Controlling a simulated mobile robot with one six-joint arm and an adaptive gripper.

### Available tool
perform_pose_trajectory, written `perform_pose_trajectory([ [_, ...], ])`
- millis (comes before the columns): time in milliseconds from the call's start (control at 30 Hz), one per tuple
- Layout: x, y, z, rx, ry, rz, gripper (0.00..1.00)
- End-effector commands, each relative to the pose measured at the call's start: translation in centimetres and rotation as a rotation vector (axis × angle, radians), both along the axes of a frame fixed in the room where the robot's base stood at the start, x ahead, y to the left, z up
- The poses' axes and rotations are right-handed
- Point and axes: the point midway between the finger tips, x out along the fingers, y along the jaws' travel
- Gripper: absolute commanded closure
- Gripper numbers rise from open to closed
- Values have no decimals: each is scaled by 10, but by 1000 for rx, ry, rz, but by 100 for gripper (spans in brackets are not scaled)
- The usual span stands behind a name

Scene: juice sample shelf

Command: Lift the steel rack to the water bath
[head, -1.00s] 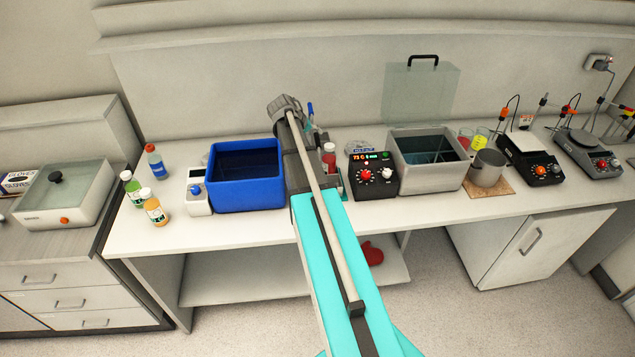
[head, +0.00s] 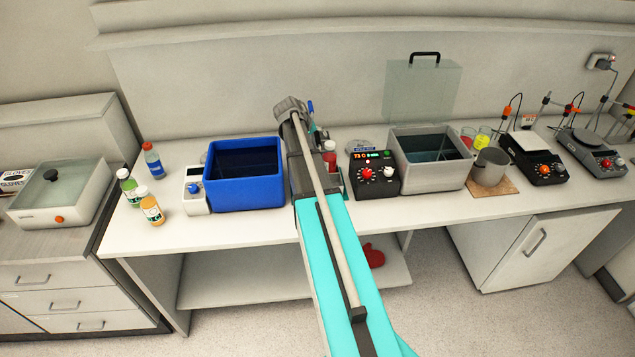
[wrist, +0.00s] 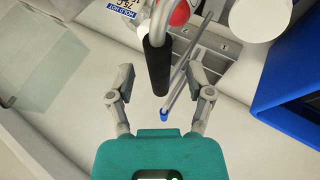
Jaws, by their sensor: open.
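In the wrist view my gripper (wrist: 159,78) is open, with one finger on each side of the rack's black handle grip (wrist: 156,60). Both fingers look apart from the grip. The bent metal handle rises from the steel rack (wrist: 207,45), which shows only in part. A red-capped bottle stands at the rack; it shows in the head view (head: 329,157), where my arm hides most of the rack and my gripper. The grey water bath (head: 431,177) stands to the right, open-topped, with water inside. Its black controller (head: 375,178) is beside it.
A blue tub (head: 246,188) stands close left of the rack. A clear lid (head: 421,88) is upright behind the bath. A metal beaker (head: 489,168) stands right of the bath. A blue-tipped rod (wrist: 164,114) lies below the handle in the wrist view. Bottles (head: 152,208) stand far left.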

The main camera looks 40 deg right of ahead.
Motion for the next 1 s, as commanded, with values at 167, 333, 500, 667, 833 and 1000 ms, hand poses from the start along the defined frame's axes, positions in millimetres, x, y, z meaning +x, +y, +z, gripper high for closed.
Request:
perform_pose_trajectory([
  [167, 1, -6, -9, 0, 1, 1, 33],
  [333, 0, -7, -9, 0, 1, 1, 33],
  [500, 0, -7, -8, 0, 1, 1, 33],
  [667, 0, -7, -8, 0, 0, 0, 33],
  [833, 0, -7, -8, 0, 0, 0, 40],
  [1000, 0, -6, -8, 0, 0, 0, 72],
])
